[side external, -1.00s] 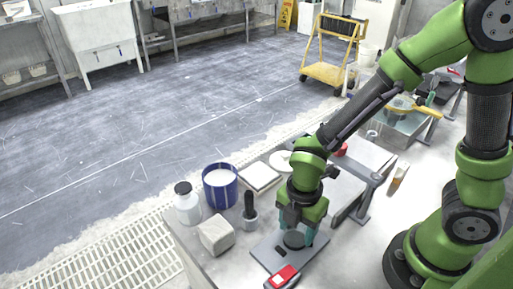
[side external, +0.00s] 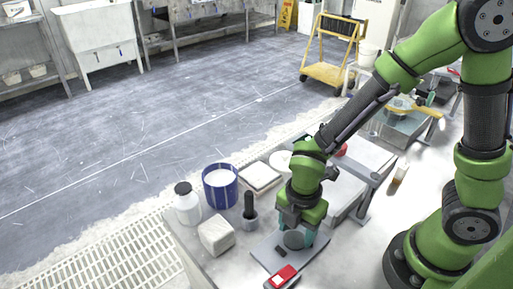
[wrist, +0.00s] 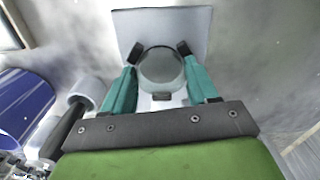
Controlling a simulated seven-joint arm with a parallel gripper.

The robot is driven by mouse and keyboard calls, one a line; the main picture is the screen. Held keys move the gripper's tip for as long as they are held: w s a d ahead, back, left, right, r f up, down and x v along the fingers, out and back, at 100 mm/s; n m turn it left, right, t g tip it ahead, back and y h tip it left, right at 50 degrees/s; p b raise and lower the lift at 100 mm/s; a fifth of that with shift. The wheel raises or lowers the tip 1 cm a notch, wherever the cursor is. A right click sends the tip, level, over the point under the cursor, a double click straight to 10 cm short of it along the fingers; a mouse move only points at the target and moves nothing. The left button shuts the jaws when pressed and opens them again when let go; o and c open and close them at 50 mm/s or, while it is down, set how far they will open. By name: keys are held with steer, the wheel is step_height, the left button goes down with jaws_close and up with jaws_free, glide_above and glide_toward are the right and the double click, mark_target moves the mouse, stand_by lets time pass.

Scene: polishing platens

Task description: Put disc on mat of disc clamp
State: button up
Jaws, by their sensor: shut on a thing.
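A grey round disc (wrist: 160,70) is between the two teal fingers of my gripper (wrist: 159,48) in the wrist view. My gripper (side external: 295,236) is shut on it, low over a flat grey plate (side external: 266,246). The disc (side external: 293,241) is partly hidden by the fingers in the side view. The plate also shows behind the fingers in the wrist view (wrist: 195,22). A small dark block (side external: 281,253) is at the plate, near the disc. I cannot tell whether the disc touches the plate, or which thing is the disc clamp's mat.
A red device (side external: 284,277) is at the plate's front edge. Left of my gripper are a white block (side external: 216,235), a dark-handled tool in a cup (side external: 250,214), a blue pot (side external: 220,187) and a white bottle (side external: 187,204). A grey box (side external: 345,193) stands behind right.

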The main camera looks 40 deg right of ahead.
mark_target(297, 230)
steer(key=shift+s+d+f, duration=0.1)
steer(key=shift+f, duration=0.7)
steer(key=o, duration=1.2)
steer(key=shift+o, duration=0.4)
step_height(297, 230, up, 17)
steer(key=shift+a+r, duration=0.2)
steer(key=d+r+m+t+y, duration=0.1)
steer(key=d+r+m+t, duration=0.2)
steer(key=m, duration=0.9)
steer(key=d+r+m+t+y, duration=0.1)
steer(key=d+r+m+t, duration=0.2)
steer(key=d+m, duration=0.5)
steer(key=m+t, duration=0.1)
steer(key=m, duration=0.2)
steer(key=shift+s+r+m, duration=0.15)
steer(key=shift+s+m, duration=0.25)
